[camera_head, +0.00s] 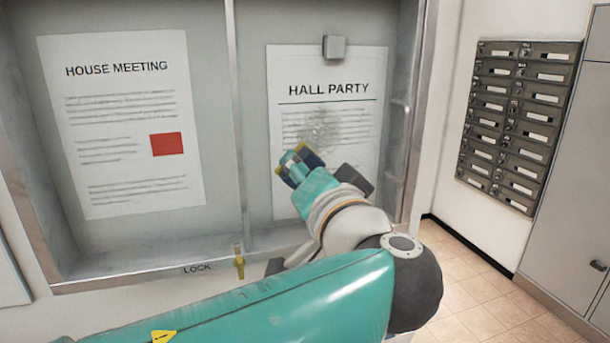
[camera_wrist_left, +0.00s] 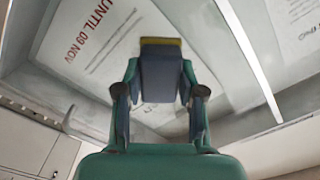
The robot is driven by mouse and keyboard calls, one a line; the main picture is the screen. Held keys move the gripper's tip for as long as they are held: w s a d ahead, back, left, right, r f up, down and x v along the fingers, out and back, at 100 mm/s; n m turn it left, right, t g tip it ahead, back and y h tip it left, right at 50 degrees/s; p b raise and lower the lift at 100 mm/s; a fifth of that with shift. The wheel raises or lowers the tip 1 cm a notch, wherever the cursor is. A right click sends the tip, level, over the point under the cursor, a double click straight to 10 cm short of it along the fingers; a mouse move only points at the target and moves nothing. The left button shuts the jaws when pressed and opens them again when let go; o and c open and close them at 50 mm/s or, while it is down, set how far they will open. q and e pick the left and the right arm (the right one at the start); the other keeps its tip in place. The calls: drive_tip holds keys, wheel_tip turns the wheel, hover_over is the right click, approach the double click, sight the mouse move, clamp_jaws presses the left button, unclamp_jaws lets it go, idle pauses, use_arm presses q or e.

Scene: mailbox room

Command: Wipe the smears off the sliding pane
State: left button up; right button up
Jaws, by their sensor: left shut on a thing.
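The sliding pane (camera_head: 257,150) is clear glass over the right half of the notice case, in front of the "HALL PARTY" sheet. A grey, cloudy smear (camera_head: 322,130) shows on it over the printed lines. My left gripper (camera_head: 297,165) is shut on a dark blue block with a yellow face, which looks like a sponge (camera_wrist_left: 160,78). The sponge is just below and left of the smear; I cannot tell whether it touches the glass. In the left wrist view the gripper (camera_wrist_left: 160,95) has the sponge between its fingers, yellow edge outward. My right gripper is not in view.
A "HOUSE MEETING" sheet (camera_head: 120,120) hangs behind the left half. A grey square block (camera_head: 334,47) sits at the top of the right half. A yellow key (camera_head: 239,265) sticks out by the "LOCK" label. Mailboxes (camera_head: 518,120) hang on the right wall.

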use_arm(q)
drive_tip(key=shift+d, duration=0.1)
drive_tip(key=shift+w+d+p, duration=0.25)
drive_tip(key=shift+d, duration=0.65)
drive_tip(key=shift+w+d+p, duration=0.25)
drive_tip(key=shift+d, duration=0.65)
